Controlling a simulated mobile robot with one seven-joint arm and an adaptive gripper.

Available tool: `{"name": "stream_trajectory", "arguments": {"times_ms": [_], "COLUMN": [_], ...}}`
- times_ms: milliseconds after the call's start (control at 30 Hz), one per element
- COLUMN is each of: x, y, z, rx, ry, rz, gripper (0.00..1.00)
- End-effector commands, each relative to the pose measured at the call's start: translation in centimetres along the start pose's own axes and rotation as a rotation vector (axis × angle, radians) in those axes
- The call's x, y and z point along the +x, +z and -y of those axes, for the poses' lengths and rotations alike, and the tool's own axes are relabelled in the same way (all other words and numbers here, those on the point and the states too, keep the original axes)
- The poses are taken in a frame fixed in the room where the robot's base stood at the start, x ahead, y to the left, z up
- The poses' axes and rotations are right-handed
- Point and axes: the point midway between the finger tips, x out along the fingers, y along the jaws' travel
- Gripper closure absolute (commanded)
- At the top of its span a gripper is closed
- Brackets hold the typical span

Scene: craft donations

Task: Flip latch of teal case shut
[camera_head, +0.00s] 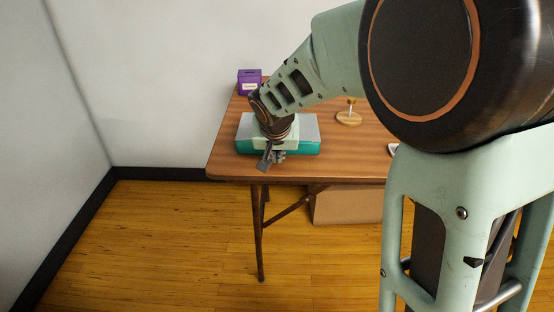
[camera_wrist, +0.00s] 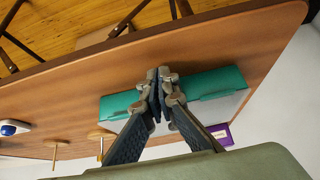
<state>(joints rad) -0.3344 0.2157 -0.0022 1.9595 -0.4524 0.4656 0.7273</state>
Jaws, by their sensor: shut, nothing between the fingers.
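The teal case (camera_head: 305,148) lies near the front left of the table, with its grey lid (camera_head: 308,125) looking closed. In the wrist view, its teal front side (camera_wrist: 215,82) shows to the left and right of my gripper. My gripper (camera_head: 277,157) is at the middle of the case's front side, and it also shows in the wrist view (camera_wrist: 160,74). Its fingertips are together with nothing between them.
A purple box (camera_head: 250,80) stands behind the case at the back left. A round wooden stand with a peg (camera_head: 348,117) is to the right. A white and blue object (camera_wrist: 14,127) lies farther along the table (camera_head: 230,165). A cardboard box (camera_head: 347,205) is under the table.

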Motion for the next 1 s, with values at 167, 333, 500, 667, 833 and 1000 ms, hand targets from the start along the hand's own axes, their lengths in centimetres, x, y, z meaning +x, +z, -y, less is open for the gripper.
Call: {"name": "stream_trajectory", "arguments": {"times_ms": [167,333,500,667,833,1000], "x": [0.84,1.15,1.26,1.21,1.21,1.22], "y": [0.45,0.58,0.58,0.55,0.55,0.56], "z": [-0.02,-0.01,-0.01,-0.02,-0.02,-0.01], "rx": [-0.001,0.0,0.0,0.0,-0.001,-0.001], "ry": [0.001,0.0,0.0,0.0,0.0,0.0], "rz": [-0.001,-0.001,-0.001,0.0,0.0,0.0], "gripper": [1.0,1.0,1.0,1.0,1.0,1.0]}}
